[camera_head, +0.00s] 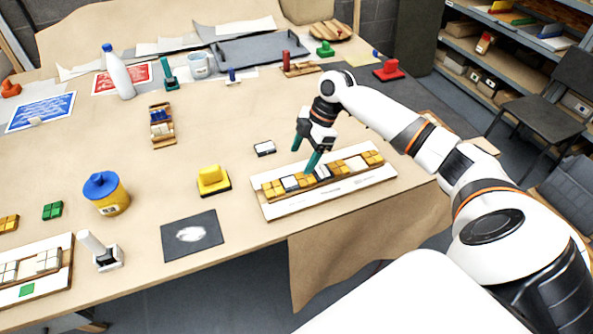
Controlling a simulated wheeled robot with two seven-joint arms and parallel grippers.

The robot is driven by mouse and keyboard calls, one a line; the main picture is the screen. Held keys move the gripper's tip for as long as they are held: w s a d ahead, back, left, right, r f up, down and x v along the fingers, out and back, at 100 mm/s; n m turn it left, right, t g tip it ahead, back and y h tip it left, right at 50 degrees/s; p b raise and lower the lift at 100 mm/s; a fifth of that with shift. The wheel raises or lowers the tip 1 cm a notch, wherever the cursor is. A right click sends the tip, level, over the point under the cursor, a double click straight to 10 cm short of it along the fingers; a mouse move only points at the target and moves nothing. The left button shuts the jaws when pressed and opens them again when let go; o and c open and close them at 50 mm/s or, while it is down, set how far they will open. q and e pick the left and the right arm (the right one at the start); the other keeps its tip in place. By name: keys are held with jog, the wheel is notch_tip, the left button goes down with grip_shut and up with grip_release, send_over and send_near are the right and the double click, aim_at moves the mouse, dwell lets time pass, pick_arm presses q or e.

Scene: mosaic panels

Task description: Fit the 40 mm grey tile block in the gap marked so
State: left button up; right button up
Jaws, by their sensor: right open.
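My right gripper (304,160) is open over the back edge of the white mosaic panel (330,200) at the right front of the table. The row holds yellow tile blocks (272,188) and whitish ones (290,183). A pale, dark-sided block (322,172) sits in the row beside the near fingertip; I cannot tell whether the finger touches it. Another pale, dark-edged block (264,148) lies on the table left of the gripper. Size marks are too small to read. My left gripper is out of view.
A yellow stamp-like block (213,180) and a dark mat (193,235) lie left of the panel. A blue-lidded yellow jar (106,193) and another panel (62,271) are further left. The table's front edge runs close below the panel. Bare table lies behind the gripper.

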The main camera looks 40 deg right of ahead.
jog(key=shift+b+v, duration=0.3)
jog(key=shift+v, duration=1.8)
jog(key=shift+f, duration=0.1)
